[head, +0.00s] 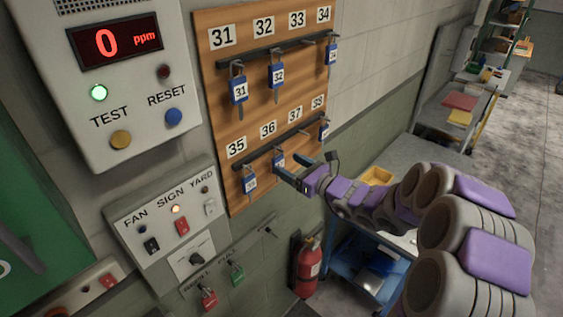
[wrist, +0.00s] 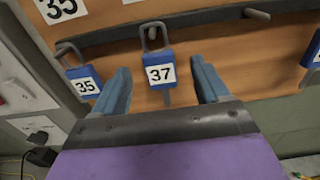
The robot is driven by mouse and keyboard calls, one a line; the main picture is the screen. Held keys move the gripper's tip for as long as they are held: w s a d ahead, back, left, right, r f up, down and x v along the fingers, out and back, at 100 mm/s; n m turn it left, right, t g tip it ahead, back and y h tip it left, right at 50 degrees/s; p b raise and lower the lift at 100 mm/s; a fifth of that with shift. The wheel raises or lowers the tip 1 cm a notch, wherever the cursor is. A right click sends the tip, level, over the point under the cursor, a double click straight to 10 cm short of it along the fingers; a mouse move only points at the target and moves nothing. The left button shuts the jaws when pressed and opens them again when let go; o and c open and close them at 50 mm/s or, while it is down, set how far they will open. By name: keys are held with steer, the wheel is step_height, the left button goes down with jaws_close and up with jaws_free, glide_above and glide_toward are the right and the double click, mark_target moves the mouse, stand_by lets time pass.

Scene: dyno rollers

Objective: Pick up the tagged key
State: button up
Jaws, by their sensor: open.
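The same key (head: 279,161) is partly hidden behind my fingers in the head view. My gripper (head: 296,167) is open and empty in front of the board. How far the fingertips are from the board I cannot tell.
Key 35 (wrist: 84,83) hangs close on the left, and another key (wrist: 313,50) farther right, past a bare peg (wrist: 257,15). Keys 31 (head: 239,89) and 32 (head: 277,74) hang above. A switch box (head: 165,222), fire extinguisher (head: 307,265) and blue cart (head: 365,262) stand around.

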mark_target(280, 161)
steer(key=a, duration=0.3)
steer(key=shift+w+a+f, duration=0.2)
steer(key=shift+w+a, duration=0.05)
steer(key=shift+w, duration=0.2)
steer(key=shift+w+d+r+p, duration=0.2)
steer(key=shift+w+d+p, duration=0.2)
steer(key=shift+w+d, duration=0.75)
steer(key=a, duration=0.4)
steer(key=shift+s+a, duration=0.15)
steer(key=shift+s, duration=0.15)
steer(key=shift+c, duration=1.6)
steer(key=shift+w+d+f, duration=0.2)
steer(key=shift+w+d, duration=0.2)
steer(key=shift+d, duration=0.1)
steer(key=c, duration=0.3)
steer(key=shift+s, duration=0.1)
steer(key=c, duration=0.4)
